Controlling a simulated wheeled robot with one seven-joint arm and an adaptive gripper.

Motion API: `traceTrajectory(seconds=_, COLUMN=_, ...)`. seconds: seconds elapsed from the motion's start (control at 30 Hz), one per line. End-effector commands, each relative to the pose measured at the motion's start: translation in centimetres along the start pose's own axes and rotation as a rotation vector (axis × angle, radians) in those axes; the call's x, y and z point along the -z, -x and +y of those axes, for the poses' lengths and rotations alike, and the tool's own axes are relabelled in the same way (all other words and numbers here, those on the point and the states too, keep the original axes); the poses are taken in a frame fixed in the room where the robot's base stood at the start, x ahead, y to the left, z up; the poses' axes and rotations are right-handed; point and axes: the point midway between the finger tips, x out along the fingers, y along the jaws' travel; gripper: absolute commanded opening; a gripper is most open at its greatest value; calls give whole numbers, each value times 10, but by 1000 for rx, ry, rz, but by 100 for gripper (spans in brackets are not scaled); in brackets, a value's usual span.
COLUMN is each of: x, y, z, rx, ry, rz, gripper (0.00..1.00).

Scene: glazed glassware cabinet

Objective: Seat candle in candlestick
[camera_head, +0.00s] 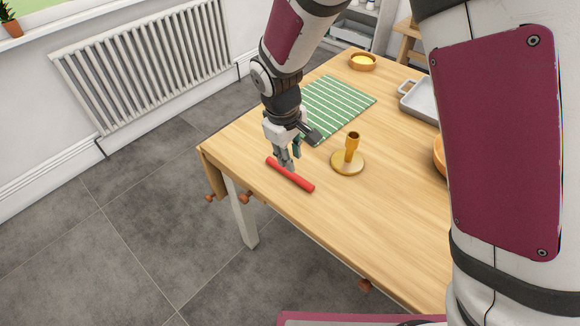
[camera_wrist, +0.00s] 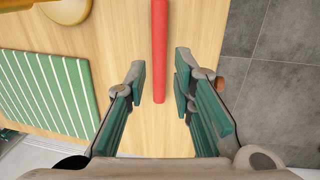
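A red candle (camera_head: 290,174) lies flat on the wooden table near its front left edge. A brass candlestick (camera_head: 350,152) with a round base stands upright to the right of the candle. My gripper (camera_head: 288,163) is above the candle's left end, pointing down. In the wrist view, the gripper (camera_wrist: 158,82) is open, its two green-padded fingers apart on either side of the red candle (camera_wrist: 160,50), whose near end shows between the fingertips. The fingers do not appear to touch it. Part of the candlestick's base (camera_wrist: 68,8) shows at the top left of the wrist view.
A green striped mat (camera_head: 340,103) lies behind my gripper. A small wooden bowl (camera_head: 362,62) stands at the far end, and a grey tray (camera_head: 420,100) at the right. The table edge (camera_head: 250,172) runs close by the candle. A radiator (camera_head: 150,65) is on the wall.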

Motion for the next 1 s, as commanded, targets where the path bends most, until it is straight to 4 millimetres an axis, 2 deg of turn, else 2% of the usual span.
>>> traceTrajectory(seconds=0.1, x=0, y=-20, z=0, rx=0, ry=0, rz=-3, gripper=23)
traceTrajectory(seconds=0.37, x=1, y=-37, z=1, rx=0, ry=-1, rz=0, gripper=23)
traceTrajectory(seconds=0.7, x=5, y=-80, z=2, rx=0, ry=-1, rz=0, gripper=23)
traceTrajectory(seconds=1.0, x=5, y=-84, z=2, rx=-1, ry=-1, rz=1, gripper=23)
